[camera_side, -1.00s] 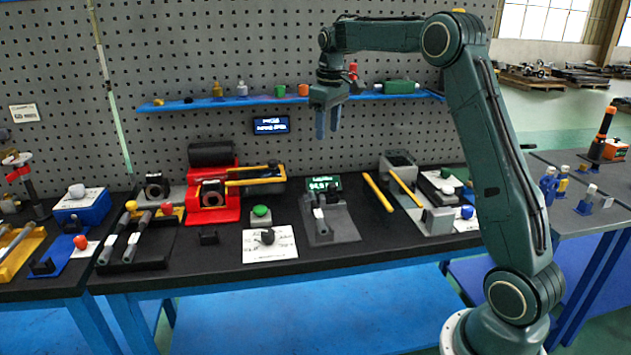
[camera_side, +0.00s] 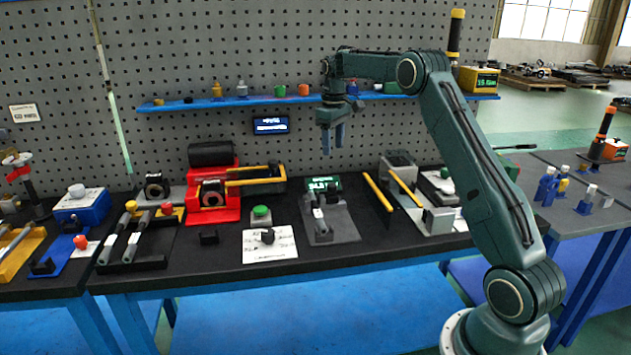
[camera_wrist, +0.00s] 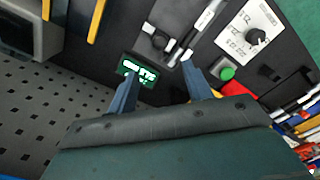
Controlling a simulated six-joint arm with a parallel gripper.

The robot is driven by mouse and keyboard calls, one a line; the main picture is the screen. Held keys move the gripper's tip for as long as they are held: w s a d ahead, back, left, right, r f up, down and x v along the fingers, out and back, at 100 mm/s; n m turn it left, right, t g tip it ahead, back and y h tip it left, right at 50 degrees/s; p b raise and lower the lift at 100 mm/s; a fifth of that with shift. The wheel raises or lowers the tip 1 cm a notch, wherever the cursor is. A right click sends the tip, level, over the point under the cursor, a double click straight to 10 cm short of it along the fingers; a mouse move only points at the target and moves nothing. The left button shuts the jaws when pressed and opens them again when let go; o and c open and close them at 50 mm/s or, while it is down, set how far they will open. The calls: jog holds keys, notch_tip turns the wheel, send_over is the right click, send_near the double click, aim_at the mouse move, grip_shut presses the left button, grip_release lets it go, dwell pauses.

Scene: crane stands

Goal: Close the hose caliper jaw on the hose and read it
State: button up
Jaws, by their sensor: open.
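What looks like the hose caliper (camera_side: 320,222) is a grey plate on the black bench with a pale-tipped slider and dark fittings. A small green-lit display (camera_side: 323,184) stands at its back; its digits are too blurred to read. I cannot make out the hose or how far the jaw stands from it. My gripper (camera_side: 333,142) hangs above the back of the caliper, fingers down, open and empty. In the wrist view the display (camera_wrist: 139,71) lies by the left finger, and the caliper plate (camera_wrist: 178,15) extends beyond the fingertips.
A green button (camera_side: 261,213) and a white dial card (camera_side: 270,245) lie left of the caliper. A red fixture (camera_side: 212,215) stands farther left. Yellow bars (camera_side: 377,192) lie to the right. A blue shelf (camera_side: 300,99) runs along the pegboard behind my gripper.

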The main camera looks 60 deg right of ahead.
aim_at(332, 184)
notch_tip(332, 184, down, 12)
jog(key=shift+f, duration=0.25)
dwell(0.4)
jog(key=shift+c, duration=0.4)
